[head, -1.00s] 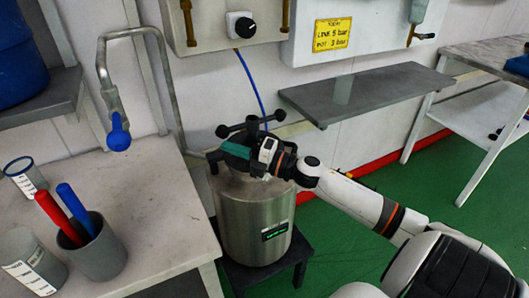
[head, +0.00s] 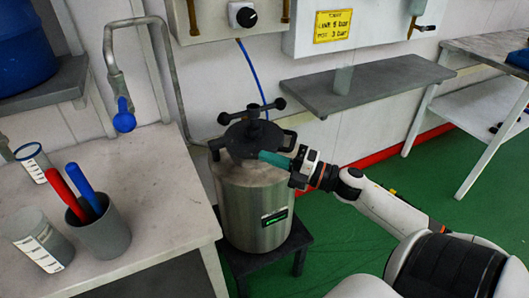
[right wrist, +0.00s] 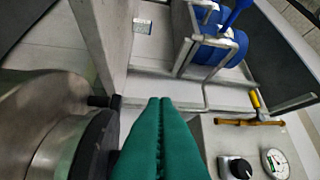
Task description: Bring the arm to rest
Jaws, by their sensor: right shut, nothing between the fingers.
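My right gripper (head: 268,157) has green fingers, and they are shut with nothing between them. In the head view its fingertips are at the right side of the lid of a steel pressure pot (head: 250,205), near the black lid handle (head: 252,112). I cannot tell whether the fingers touch the lid. In the right wrist view the closed green fingers (right wrist: 163,102) point forward, with the dark lid (right wrist: 75,150) close on their left. My right arm reaches in from the lower right. My left gripper is not in view.
The pot stands on a dark stool (head: 285,248). A worktop (head: 150,215) on the left holds a grey cup (head: 103,238) with red and blue tools, and clear beakers. A grey shelf (head: 395,78) is on the wall behind. Green floor is free at right.

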